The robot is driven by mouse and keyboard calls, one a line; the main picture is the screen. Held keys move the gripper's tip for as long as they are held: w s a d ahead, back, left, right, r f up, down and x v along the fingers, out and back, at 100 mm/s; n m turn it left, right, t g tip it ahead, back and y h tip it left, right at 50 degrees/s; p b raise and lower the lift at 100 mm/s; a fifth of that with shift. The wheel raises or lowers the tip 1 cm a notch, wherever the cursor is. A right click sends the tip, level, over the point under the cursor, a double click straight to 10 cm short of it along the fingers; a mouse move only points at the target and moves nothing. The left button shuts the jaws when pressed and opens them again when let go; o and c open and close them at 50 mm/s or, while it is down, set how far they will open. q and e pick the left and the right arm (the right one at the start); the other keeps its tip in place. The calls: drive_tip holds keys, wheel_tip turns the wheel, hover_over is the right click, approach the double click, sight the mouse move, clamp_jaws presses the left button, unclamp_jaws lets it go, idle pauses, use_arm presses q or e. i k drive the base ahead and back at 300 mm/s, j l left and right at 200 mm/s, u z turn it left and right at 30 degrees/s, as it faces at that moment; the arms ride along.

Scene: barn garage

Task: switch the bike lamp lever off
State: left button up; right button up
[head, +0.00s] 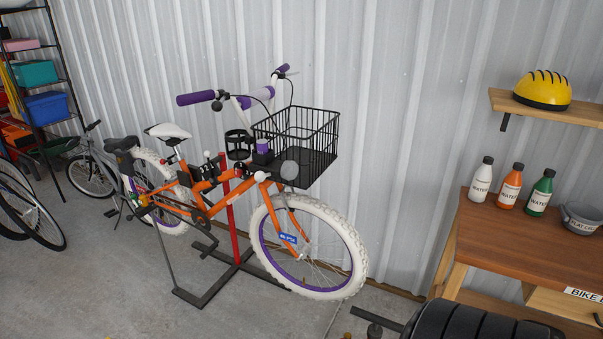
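An orange bike (205,185) with white tires, a white saddle and purple grips is held on a red and black stand (232,215). A round grey disc (289,169), which looks like the bike lamp, sits at the front below the black wire basket (310,140). A small black part with a purple top (262,148) sits just behind it at the basket's near side. I cannot make out the lamp lever or its position at this size. Neither of my grippers is in view.
A wooden workbench (530,235) with several bottles (510,186) and a grey bowl (580,217) stands at right, below a shelf with a yellow helmet (543,90). Black tires (480,320) lie at the bottom. Another bike (95,165) stands behind left.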

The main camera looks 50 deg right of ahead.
sight(259, 176)
drive_tip(key=z, duration=1.3)
